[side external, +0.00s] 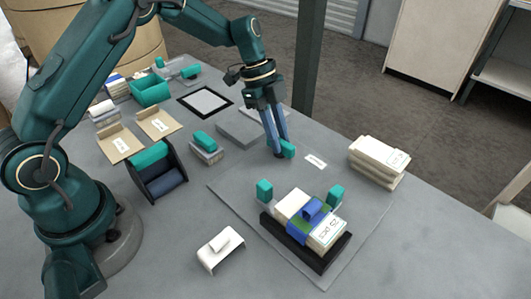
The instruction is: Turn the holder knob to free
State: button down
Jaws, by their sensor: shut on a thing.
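My gripper (279,148) reaches down to the table near the back edge of the grey mat. Its blue fingers are shut on a small teal piece (288,149), which looks like the holder knob. A dark part shows just under the fingertips, at table level. The fingers hide some of the piece, and I cannot read which way the knob is set. In front of it, a black tray (291,259) holds a cream stack (328,235) with a green and blue band and a blue block (314,210) on top.
Teal posts (264,191) and (336,194) stand behind the tray. Cream packs (378,160) are stacked at right. A white piece (221,250) lies at front left. A black holder with a dark roll (160,176) and grey blocks (238,129) are at left. The mat's right side is clear.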

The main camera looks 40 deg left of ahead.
jog(key=shift+f, duration=0.1)
jog(key=c, duration=0.8)
grip_release()
jog(key=shift+o, duration=0.2)
jog(key=shift+v, duration=2.65)
jog(key=shift+d, duration=0.1)
